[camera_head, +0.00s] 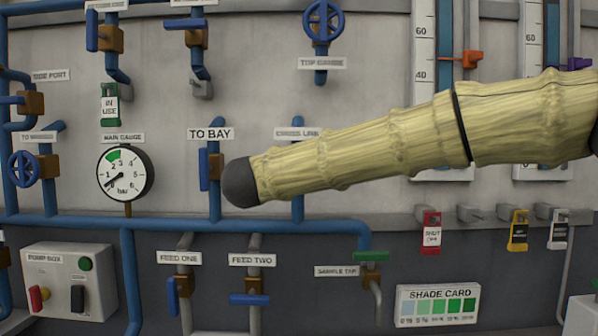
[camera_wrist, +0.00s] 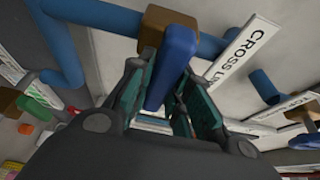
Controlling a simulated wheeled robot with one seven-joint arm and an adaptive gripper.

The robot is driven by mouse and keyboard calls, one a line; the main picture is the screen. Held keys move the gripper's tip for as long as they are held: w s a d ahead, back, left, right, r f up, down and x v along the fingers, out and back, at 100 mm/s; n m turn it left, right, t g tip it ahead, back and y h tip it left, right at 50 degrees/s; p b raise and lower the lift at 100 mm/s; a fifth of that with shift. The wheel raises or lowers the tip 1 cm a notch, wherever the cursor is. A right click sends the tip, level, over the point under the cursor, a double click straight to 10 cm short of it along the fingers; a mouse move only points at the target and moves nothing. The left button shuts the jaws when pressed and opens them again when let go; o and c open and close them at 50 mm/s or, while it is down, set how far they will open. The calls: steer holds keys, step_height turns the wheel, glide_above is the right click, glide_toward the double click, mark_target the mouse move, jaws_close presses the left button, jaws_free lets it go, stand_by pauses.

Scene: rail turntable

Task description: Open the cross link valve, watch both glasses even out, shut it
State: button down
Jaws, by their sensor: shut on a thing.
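The cross link valve is behind my arm in the head view; its label "CROSS LINK" (camera_head: 297,133) and some blue pipe (camera_head: 298,208) show. In the wrist view, its brown body (camera_wrist: 165,22) sits on a blue pipe, beside the label (camera_wrist: 243,49). My gripper (camera_wrist: 163,92) is shut on the blue lever (camera_wrist: 172,62), which lies between its teal pads. The lever runs across the pipe in that picture. My gripper's fingers are hidden in the head view. The left glass (camera_head: 445,38) and right glass (camera_head: 551,38) show blue columns; their lower parts are hidden by my arm.
Left of my arm is the "TO BAY" valve (camera_head: 215,167), close to its dark end. An orange pointer (camera_head: 460,58) and a purple pointer (camera_head: 578,63) sit at the glasses. A pressure gauge (camera_head: 125,173) is further left. Tags (camera_head: 431,232) hang below my arm.

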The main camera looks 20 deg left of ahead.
steer(key=c, duration=1.3)
jaws_free()
steer(key=shift+f, duration=0.1)
steer(key=shift+s, duration=0.1)
steer(key=s, duration=0.4)
steer(key=s+a, duration=0.1)
steer(key=s, duration=0.6)
steer(key=shift+s+a, duration=0.15)
steer(key=shift+s, duration=0.25)
